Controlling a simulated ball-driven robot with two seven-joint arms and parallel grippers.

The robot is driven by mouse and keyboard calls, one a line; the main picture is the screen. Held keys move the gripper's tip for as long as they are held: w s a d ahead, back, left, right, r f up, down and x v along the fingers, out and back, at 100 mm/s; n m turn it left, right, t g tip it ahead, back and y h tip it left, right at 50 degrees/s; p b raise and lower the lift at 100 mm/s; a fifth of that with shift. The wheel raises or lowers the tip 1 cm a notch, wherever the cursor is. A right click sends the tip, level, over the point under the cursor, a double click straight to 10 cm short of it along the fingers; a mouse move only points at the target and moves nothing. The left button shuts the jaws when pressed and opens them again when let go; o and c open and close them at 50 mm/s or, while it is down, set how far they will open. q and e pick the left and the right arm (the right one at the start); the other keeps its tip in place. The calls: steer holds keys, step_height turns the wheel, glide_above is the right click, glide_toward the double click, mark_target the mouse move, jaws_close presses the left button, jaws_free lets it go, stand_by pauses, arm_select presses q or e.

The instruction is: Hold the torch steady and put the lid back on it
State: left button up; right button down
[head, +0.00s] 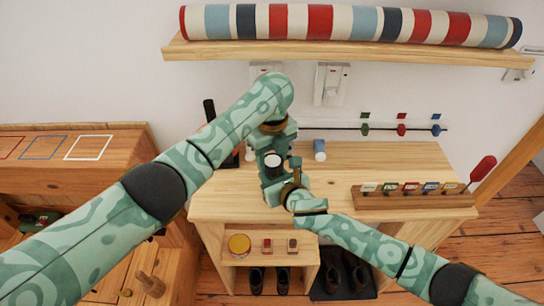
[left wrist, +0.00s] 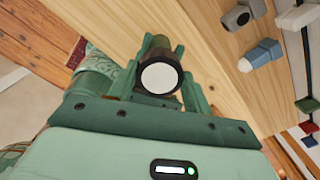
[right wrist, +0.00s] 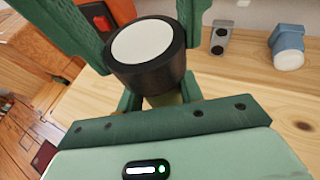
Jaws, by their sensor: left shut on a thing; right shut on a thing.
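The torch is a short cylinder with a dark olive body (left wrist: 166,48), mostly hidden between my grippers. The lid, a black cap with a white round face (head: 272,161), is in line with the body, face up; it shows large in the right wrist view (right wrist: 143,52). Whether lid and body touch or are apart is hidden.
The wooden table (head: 385,158) has a blue, white-ended bottle (head: 320,150) behind the grippers. A rack with coloured tags (head: 415,197) stands at right. A black post (head: 209,111) stands at left. A shelf with a striped roll (head: 350,22) hangs above. The table's middle right is clear.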

arm_select(q)
steer(key=m, duration=0.6)
steer(key=shift+m, duration=0.3)
arm_select(e)
steer(key=shift+f, duration=0.1)
arm_select(q)
steer(key=m, duration=0.9)
steer(key=shift+d, duration=0.1)
steer(key=m, duration=0.3)
steer(key=shift+m, duration=0.3)
steer(key=o, duration=0.9)
steer(key=shift+o, duration=0.2)
steer(key=shift+d, duration=0.1)
steer(key=shift+s, duration=0.1)
